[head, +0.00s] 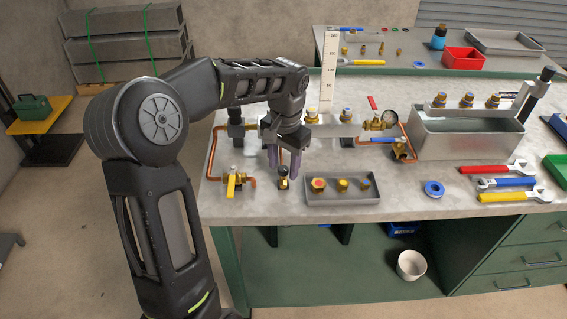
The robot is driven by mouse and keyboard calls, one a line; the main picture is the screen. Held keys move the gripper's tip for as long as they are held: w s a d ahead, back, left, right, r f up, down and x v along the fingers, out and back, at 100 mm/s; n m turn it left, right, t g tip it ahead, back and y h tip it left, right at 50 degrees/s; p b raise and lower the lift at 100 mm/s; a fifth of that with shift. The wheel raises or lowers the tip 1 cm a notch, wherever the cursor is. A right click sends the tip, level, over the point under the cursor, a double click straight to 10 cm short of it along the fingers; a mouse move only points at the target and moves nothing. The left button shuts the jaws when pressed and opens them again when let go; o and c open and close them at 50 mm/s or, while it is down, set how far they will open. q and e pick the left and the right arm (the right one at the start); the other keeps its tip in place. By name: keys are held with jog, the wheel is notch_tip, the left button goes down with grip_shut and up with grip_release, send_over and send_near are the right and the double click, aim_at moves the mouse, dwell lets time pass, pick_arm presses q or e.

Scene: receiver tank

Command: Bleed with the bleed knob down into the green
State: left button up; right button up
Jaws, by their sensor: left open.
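My left gripper (284,167) is open and points down over the front left of the workbench. A small brass fitting with a dark knob (283,178), which looks like the bleed knob, stands just below and between its fingertips; I cannot tell whether they touch it. A round pressure gauge (390,115) stands on the brass fittings at the right end of the grey tank (345,127). Its needle and green band are too small to read.
A yellow-handled valve (233,182) on copper pipe stands left of the knob. A grey tray (343,198) with brass fittings lies close on its right. A blue tape roll (434,188), wrenches (497,169) and a metal bin (465,140) are farther right. A numbered upright scale (328,65) stands behind.

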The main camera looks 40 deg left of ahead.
pick_arm(q)
grip_shut()
dwell(0.3)
jog(key=shift+m, duration=0.3)
jog(key=m+p, duration=0.1)
jog(key=m, duration=0.2)
jog(key=shift+r+m, duration=0.1)
jog(key=shift+m, duration=0.3)
jog(key=shift+m+p, duration=0.55)
jog(key=shift+m, duration=1.15)
grip_release()
